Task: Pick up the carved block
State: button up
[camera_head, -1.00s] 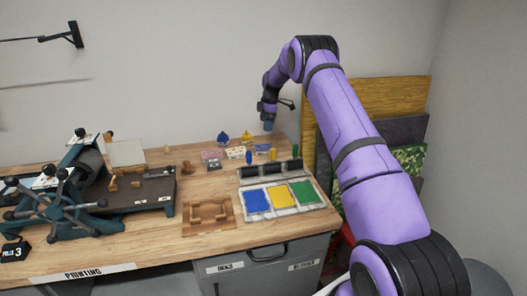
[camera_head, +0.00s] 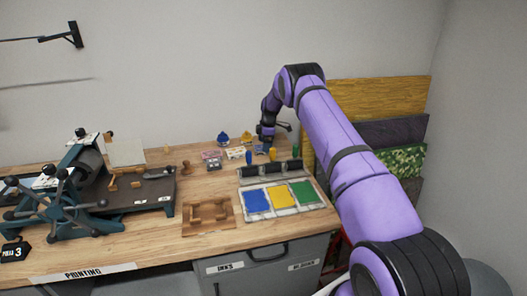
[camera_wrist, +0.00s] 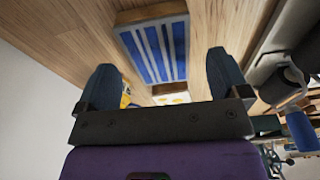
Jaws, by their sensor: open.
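In the wrist view, a block with a blue face, pale carved-looking stripes and wooden edges (camera_wrist: 155,50) lies on the wooden bench top; I take it as the carved block. My gripper (camera_wrist: 162,66) is open, its two dark fingers on either side of the block's near part in the picture, with nothing held. In the head view my gripper (camera_head: 265,146) hangs low over the back right of the bench, behind the rollers. I cannot make out the block there; my gripper may hide it. Whether the fingers touch the block cannot be told.
Ink rollers (camera_head: 270,170) stand close in front of my gripper; one roller (camera_wrist: 290,85) shows at the wrist view's right. Ink trays (camera_head: 269,199), a wooden frame (camera_head: 208,214), small cards (camera_head: 212,155) and a press (camera_head: 65,195) are also on the bench. Boards (camera_head: 385,95) lean at right.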

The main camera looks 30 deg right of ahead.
notch_tip(320, 180, down, 2)
jog(key=shift+a+f, duration=0.15)
jog(key=shift+c, duration=0.4)
jog(key=c, duration=1)
jog(key=shift+o, duration=0.2)
